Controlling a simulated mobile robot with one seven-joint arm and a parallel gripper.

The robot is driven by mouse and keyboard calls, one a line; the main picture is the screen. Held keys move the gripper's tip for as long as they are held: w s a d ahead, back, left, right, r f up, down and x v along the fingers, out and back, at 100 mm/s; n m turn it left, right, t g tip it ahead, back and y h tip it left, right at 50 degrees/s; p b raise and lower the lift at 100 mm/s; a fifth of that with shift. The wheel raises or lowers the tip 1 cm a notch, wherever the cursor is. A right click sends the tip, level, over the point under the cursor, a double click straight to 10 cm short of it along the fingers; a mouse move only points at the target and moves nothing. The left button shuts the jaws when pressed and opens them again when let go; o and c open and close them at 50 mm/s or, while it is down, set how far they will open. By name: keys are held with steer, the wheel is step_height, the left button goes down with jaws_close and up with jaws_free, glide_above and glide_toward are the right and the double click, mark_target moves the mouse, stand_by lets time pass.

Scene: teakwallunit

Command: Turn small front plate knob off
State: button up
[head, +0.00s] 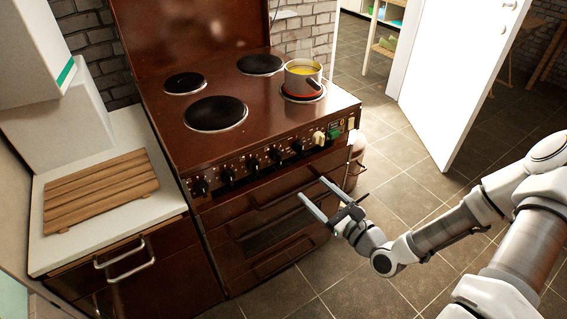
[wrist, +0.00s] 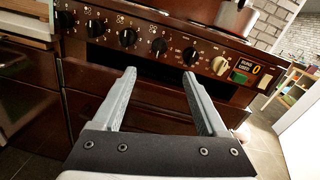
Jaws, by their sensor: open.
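The brown stove has a front panel with a row of black knobs and one cream knob (head: 318,138). The cream knob also shows in the wrist view (wrist: 219,65). The small front plate (head: 303,97) glows red under a pot (head: 302,76). My gripper (head: 311,187) is open and empty, in front of and below the panel, apart from it. In the wrist view, a black knob (wrist: 159,46) sits beyond and above the gap between my fingertips (wrist: 159,73). Another black knob (wrist: 190,56) is just above the right fingertip. I cannot tell which knob belongs to the glowing plate.
An oven handle (head: 285,194) juts out below the panel, close to my fingers. A counter with a wooden rack (head: 100,190) stands left. The tiled floor (head: 400,165) to the right is open.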

mark_target(281, 160)
steer(key=b+x, duration=0.2)
steer(key=x, duration=1.2)
steer(key=shift+w+a, duration=0.15)
jaws_close()
